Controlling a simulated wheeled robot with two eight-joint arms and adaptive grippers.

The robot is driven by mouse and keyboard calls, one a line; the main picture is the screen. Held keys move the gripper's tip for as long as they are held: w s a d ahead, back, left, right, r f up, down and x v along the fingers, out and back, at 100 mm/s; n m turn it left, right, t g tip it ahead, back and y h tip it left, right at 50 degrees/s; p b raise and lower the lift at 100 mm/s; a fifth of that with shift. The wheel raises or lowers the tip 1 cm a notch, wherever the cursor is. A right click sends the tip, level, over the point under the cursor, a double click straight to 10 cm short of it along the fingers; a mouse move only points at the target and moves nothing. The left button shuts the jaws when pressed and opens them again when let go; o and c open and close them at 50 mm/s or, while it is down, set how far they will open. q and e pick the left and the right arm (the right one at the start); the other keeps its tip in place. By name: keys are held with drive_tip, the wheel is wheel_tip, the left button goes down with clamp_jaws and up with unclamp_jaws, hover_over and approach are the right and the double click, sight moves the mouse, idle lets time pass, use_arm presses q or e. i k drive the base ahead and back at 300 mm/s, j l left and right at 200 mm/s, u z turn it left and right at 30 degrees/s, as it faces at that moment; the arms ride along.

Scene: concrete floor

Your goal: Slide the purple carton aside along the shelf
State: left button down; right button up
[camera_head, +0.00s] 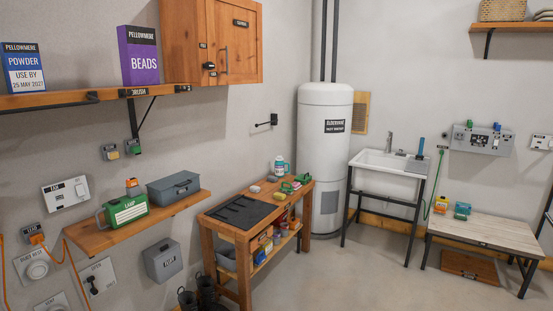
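The purple carton (139,62), labelled "PELLOWMERE BEADS", stands upright on the upper wooden shelf (70,99) at the left of the head view. It is close to the shelf's right end and just left of the wooden wall cabinet. A blue and white powder carton (25,74) stands upright to its left, with a clear gap of shelf between them. Neither of my grippers shows in this view.
The wooden cabinet (232,45) hangs right beside the purple carton. A lower shelf (135,225) holds a green case (125,212) and a grey toolbox (174,188). A workbench (240,235), white water heater (325,150), sink (390,161) and low bench (490,232) stand beyond. The middle floor is clear.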

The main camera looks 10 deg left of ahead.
sight(137, 47)
drive_tip(key=i+l, duration=0.1)
drive_tip(key=i, duration=0.7)
drive_tip(key=i+l, duration=0.1)
drive_tip(key=i, duration=0.7)
drive_tip(key=i+l+u, duration=0.1)
drive_tip(key=i+u, duration=0.2)
drive_tip(key=u, duration=0.15)
drive_tip(key=i+l+u, duration=0.2)
drive_tip(key=u, duration=0.25)
drive_tip(key=i+l+u, duration=0.55)
drive_tip(key=l+u, duration=0.15)
drive_tip(key=u, duration=0.15)
